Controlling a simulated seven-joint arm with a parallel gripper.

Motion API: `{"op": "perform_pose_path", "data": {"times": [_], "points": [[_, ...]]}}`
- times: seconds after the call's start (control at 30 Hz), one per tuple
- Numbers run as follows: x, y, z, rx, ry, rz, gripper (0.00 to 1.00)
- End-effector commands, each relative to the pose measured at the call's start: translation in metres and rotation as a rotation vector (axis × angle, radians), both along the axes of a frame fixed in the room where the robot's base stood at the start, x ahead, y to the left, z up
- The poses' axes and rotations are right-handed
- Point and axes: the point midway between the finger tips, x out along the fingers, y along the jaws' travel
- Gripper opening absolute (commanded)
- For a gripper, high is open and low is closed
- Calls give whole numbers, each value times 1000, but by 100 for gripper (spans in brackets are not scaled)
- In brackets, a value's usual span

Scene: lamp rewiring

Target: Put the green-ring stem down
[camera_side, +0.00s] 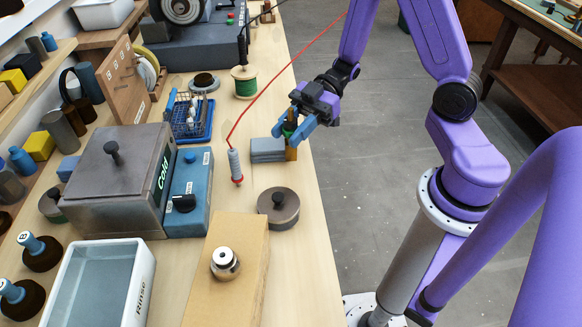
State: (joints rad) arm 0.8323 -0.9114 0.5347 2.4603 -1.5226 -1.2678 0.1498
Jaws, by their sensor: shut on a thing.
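My gripper (291,132) is over the right edge of the bench, its blue fingers shut on the green-ring stem (291,121). Only a small part of the stem shows between the fingers, with green and brownish colour. An orange-brown upright piece (292,153) is directly below the fingers, beside a blue-grey block (267,150). I cannot tell whether this piece belongs to the stem or to a stand, or whether the stem touches anything below.
A grey tool (235,165) hangs on a red cord left of the block. The "Cold" box (115,180) is left. Bare bench lies around the tool.

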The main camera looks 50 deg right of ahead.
Motion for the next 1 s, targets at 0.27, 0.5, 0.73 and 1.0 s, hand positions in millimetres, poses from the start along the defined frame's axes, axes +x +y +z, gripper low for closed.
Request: {"op": "perform_pose_path", "data": {"times": [0.27,0.5,0.73,1.0], "points": [[0,0,-30,1,2,-2,0],[0,0,-43,0,3,-1,0],[0,0,-65,1,3,-2,0],[0,0,-69,1,-3,-1,0]]}}
